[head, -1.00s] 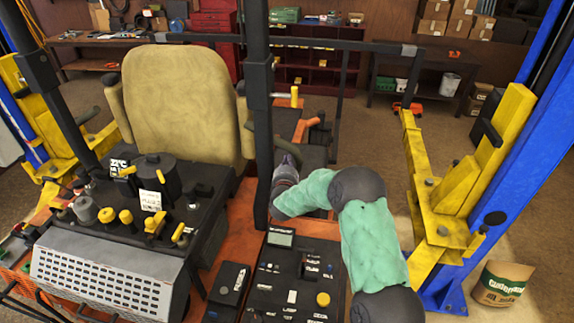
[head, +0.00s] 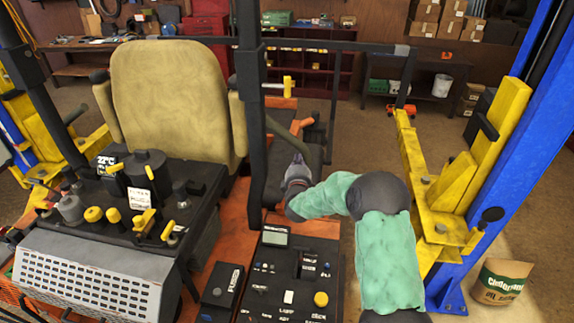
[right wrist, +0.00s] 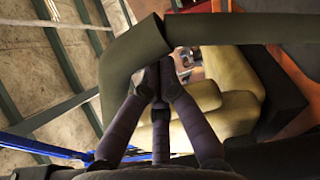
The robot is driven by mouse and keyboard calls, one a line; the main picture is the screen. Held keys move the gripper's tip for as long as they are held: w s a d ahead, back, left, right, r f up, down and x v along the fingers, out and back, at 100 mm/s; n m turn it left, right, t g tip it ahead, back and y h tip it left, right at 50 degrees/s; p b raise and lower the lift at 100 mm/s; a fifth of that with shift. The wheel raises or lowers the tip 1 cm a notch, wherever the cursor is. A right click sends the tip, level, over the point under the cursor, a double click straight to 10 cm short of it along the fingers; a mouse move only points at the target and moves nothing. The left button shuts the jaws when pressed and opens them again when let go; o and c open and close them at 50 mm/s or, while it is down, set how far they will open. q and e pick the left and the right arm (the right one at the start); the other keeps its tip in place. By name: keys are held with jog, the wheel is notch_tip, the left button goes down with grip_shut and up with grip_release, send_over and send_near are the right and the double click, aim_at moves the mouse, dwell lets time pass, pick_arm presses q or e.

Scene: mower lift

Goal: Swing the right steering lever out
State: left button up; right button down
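The right steering lever (head: 285,136) is a dark olive bent bar beside the black upright post, to the right of the tan seat. It also fills the upper part of the right wrist view (right wrist: 230,29), with its bent end reaching down at left. My right gripper (head: 298,163) is at the lever's lower end, reached by my green-sleeved arm. In the right wrist view its dark fingers (right wrist: 158,78) come together right beside the bent end, with no gap showing between the tips. I see no bar held between them. My left gripper is not in view.
The black post (head: 250,110) stands just left of my right gripper. A control panel (head: 290,285) with a yellow knob lies below. A yellow and blue lift column (head: 470,180) stands to the right. Open floor lies between the machine and this column.

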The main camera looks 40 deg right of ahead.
pick_arm(q)
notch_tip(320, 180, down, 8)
jog(key=b, duration=0.7)
pick_arm(e)
jog(key=s+d+f+m, duration=0.2)
jog(key=s+d+f, duration=0.1)
jog(key=s+d, duration=0.2)
jog(key=shift+s+f, duration=0.25)
jog(key=shift+s, duration=0.25)
